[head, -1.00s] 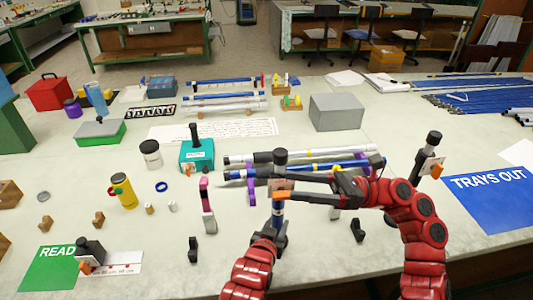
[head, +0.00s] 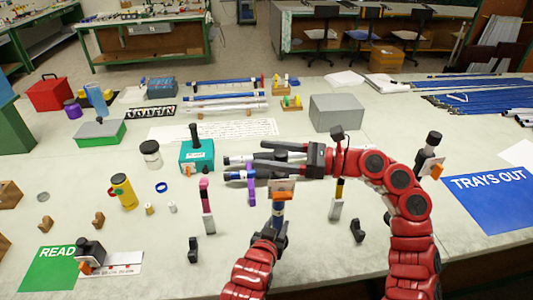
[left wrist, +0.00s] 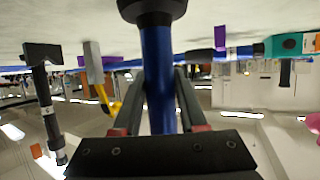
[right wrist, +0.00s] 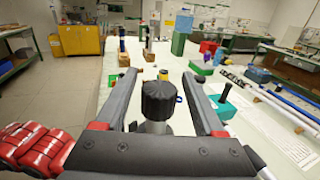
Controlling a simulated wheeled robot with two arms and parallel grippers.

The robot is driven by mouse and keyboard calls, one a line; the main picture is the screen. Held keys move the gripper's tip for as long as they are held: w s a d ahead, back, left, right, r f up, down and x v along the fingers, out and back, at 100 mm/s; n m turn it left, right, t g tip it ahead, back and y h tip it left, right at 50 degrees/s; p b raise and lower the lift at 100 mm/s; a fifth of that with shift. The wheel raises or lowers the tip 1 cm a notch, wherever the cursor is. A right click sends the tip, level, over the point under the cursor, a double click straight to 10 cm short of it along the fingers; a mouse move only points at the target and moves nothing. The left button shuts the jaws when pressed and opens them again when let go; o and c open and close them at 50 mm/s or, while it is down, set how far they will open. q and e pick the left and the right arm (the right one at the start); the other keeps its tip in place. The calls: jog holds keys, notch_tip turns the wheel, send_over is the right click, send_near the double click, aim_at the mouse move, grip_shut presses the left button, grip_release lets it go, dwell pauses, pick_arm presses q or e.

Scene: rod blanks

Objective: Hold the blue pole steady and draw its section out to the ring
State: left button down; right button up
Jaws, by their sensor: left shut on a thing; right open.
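The blue pole (head: 278,208) stands upright near the front middle of the table. My left gripper (head: 276,226) is shut on its blue lower part. In the left wrist view the blue tube (left wrist: 158,75) runs between the fingers (left wrist: 160,95), with a black end at the top of the picture. My right gripper (head: 256,156) is open at the pole's top. In the right wrist view the black cap (right wrist: 158,98) and a grey part below it lie between its spread fingers (right wrist: 160,80), with gaps at both sides.
A teal box (head: 197,157) stands behind and left of the pole. Small upright stands (head: 207,208) flank it.

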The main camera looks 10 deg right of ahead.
jog(key=shift+w+a, duration=0.15)
jog(key=shift+a, duration=0.3)
grip_shut()
dwell(1.1)
